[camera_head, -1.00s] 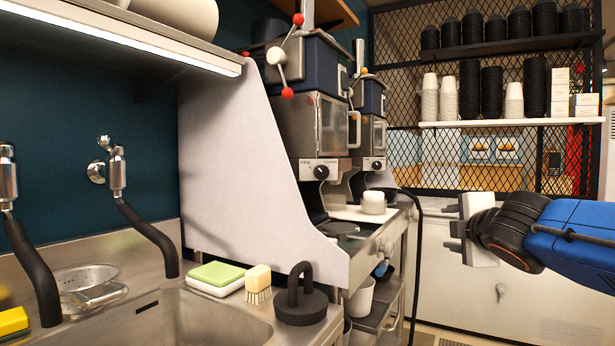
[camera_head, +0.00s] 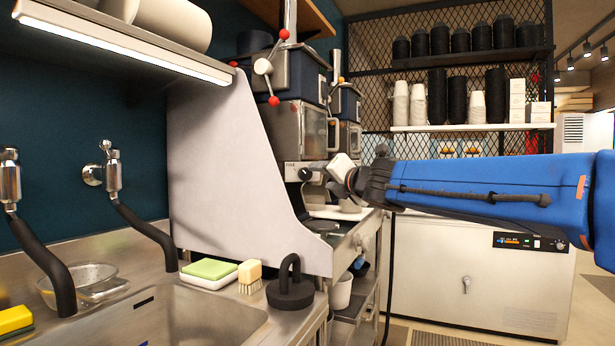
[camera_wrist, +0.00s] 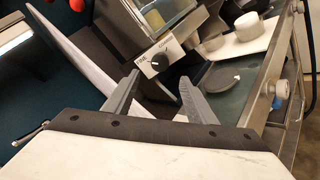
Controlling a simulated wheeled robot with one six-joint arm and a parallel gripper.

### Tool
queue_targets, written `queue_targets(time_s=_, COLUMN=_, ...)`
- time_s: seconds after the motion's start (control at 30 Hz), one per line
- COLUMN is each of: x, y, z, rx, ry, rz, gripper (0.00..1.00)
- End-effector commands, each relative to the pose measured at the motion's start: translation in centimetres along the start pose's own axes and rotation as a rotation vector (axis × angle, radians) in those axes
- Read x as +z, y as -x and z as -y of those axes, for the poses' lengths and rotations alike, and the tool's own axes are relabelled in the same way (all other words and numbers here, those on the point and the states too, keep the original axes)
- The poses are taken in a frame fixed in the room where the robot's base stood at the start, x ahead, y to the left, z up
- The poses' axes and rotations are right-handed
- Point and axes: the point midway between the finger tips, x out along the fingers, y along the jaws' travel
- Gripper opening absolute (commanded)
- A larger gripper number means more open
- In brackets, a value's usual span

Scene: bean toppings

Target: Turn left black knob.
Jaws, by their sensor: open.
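The left black knob (camera_head: 305,174) is on the pale front panel of the left dispenser machine (camera_head: 297,132). In the wrist view the knob (camera_wrist: 159,59) shows as a round black dial with a light mark, on a tilted plate with lettering. My gripper (camera_head: 331,176) is in front of the machine, just right of the knob in the head view. In the wrist view my gripper (camera_wrist: 159,82) has its two grey fingers apart. The knob appears just beyond the gap between the fingertips, with nothing held. The right machine's knob is hidden behind my gripper in the head view.
A white slanted side panel (camera_head: 235,180) stands left of the machines. A sink (camera_head: 200,320) with sponges and a black plunger-like thing (camera_head: 290,290) is in front. White containers sit on the shelf below the machines. The floor at right is clear.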

Motion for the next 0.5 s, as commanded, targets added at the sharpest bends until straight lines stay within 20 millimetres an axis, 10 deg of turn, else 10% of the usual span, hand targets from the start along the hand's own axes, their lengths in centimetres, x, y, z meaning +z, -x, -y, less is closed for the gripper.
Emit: queue_targets(time_s=0.5, x=-0.1, y=-8.2, z=0.0, rx=0.000, ry=-0.001, rz=-0.001, gripper=0.51)
